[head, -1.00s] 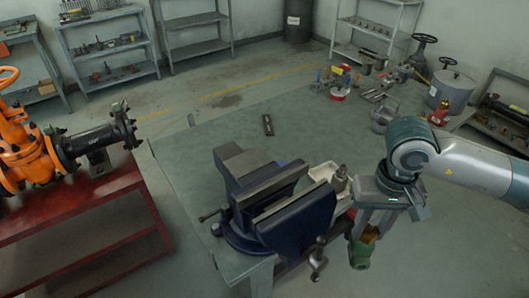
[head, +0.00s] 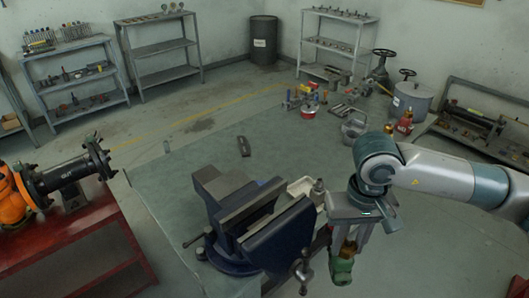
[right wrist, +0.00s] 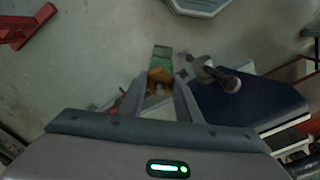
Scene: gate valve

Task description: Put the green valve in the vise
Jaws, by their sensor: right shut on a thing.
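The green valve (head: 342,268) hangs low in my right gripper (head: 348,238), with its green end down and a brass-coloured part above. My right gripper is shut on it. The right wrist view also shows the valve (right wrist: 162,56) beyond the fingertips (right wrist: 160,84). The blue vise (head: 283,238) stands on the table corner, with a visible gap between its jaws. The valve is just right of the vise, outside the jaws, near the vise's screw handle. The vise is at the right in the right wrist view (right wrist: 245,100). My left gripper is out of view.
A pale tray (head: 301,187) sits behind the vise jaws. Tools and a metal pot (head: 412,100) stand farther back. A red bench (head: 80,250) is at left.

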